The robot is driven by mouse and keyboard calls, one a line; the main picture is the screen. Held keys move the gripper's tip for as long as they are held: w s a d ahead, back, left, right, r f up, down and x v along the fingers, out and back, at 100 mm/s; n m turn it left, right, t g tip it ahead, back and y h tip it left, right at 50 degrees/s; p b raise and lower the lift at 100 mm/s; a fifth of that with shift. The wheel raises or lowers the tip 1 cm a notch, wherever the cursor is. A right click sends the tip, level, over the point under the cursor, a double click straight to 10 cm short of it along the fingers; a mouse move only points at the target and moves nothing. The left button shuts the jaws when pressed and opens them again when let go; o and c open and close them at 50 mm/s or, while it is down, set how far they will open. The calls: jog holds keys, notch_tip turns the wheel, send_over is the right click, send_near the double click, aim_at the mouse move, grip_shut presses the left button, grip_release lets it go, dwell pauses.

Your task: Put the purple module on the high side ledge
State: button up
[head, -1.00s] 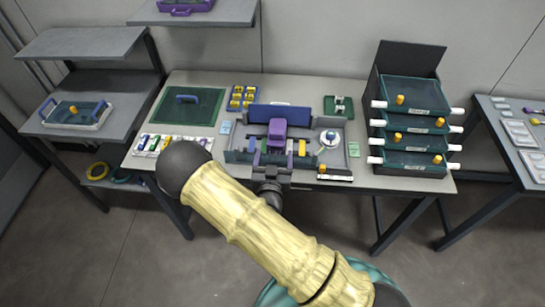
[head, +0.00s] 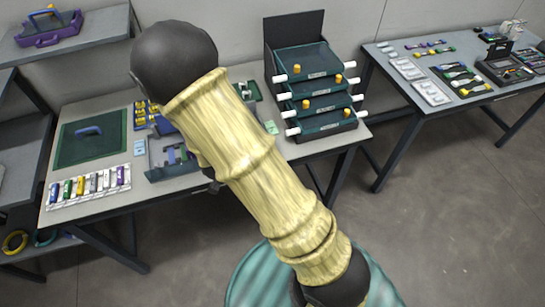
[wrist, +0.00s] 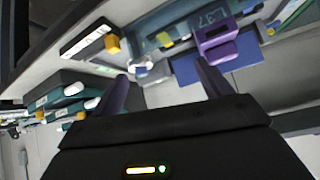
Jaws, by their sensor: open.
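The purple module (wrist: 216,40) shows in the wrist view, beyond the tip of my right-hand finger, by a blue panel (wrist: 218,62) of the grey fixture. My gripper (wrist: 160,82) is open, its two dark fingers apart with nothing held between them. I cannot tell whether a finger touches the module. In the head view my arm hides the module and gripper. A high grey ledge (head: 100,28) stands at the upper left in the head view, with a purple carrier (head: 48,30) on it.
The worktable (head: 95,200) holds a green mat (head: 92,137), a tray of coloured pieces (head: 88,187) and the fixture (head: 168,160). A rack of green drawers (head: 315,90) stands at its right end. Another table (head: 425,60) with parts is at the right. Floor at lower right is clear.

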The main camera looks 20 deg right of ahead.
jog(key=s+d+r+n+g, duration=0.1)
jog(key=s+d+r+g, duration=0.2)
jog(key=s+d+r, duration=0.2)
jog(key=s+d+r+n+g+y, duration=0.1)
jog(key=s+d+r, duration=0.4)
jog(key=s, duration=0.6)
notch_tip(320, 180, up, 2)
jog(key=shift+r+n+g+y, duration=0.1)
jog(key=shift+n+g+y, duration=0.2)
jog(key=shift+n+g, duration=0.65)
jog(key=shift+o, duration=0.4)
